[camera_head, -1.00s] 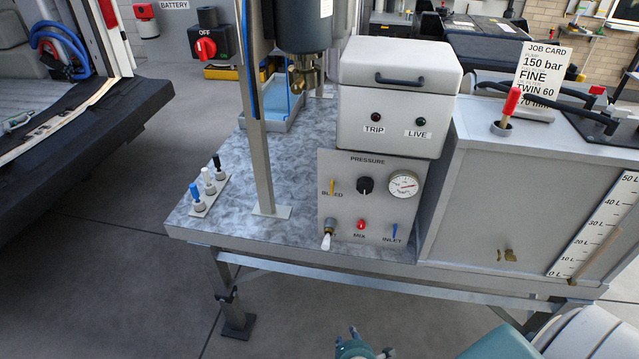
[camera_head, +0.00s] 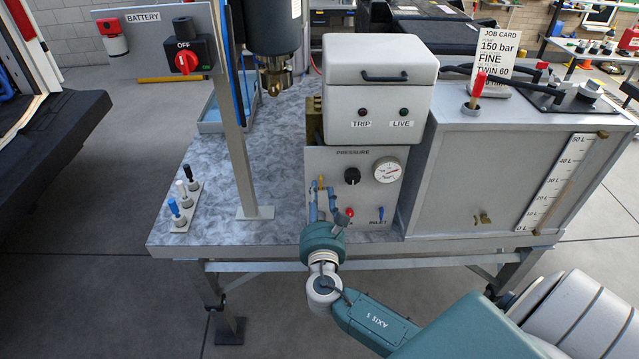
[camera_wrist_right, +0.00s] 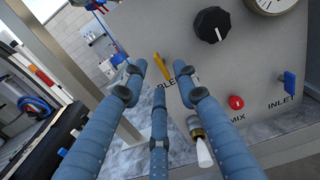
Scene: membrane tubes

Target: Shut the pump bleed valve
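The bleed valve is a small yellow lever (camera_head: 321,182) at the left of the grey pressure panel (camera_head: 350,157). It stands about upright on the panel in the head view. It also shows in the right wrist view (camera_wrist_right: 161,66), above the partly hidden BLEED label. My right gripper (camera_head: 323,190) is in front of the panel at this lever. Its blue fingers (camera_wrist_right: 160,76) are spread, with the lever showing between their tips. No contact with the lever is clear. My left gripper is not in view.
The panel also bears a black knob (camera_head: 352,176), a gauge (camera_head: 387,170), a red MIX button (camera_wrist_right: 236,102) and a blue INLET lever (camera_wrist_right: 290,83). A white-tipped brass outlet (camera_wrist_right: 203,148) sits close below the fingers. A metal post (camera_head: 238,165) stands to the left.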

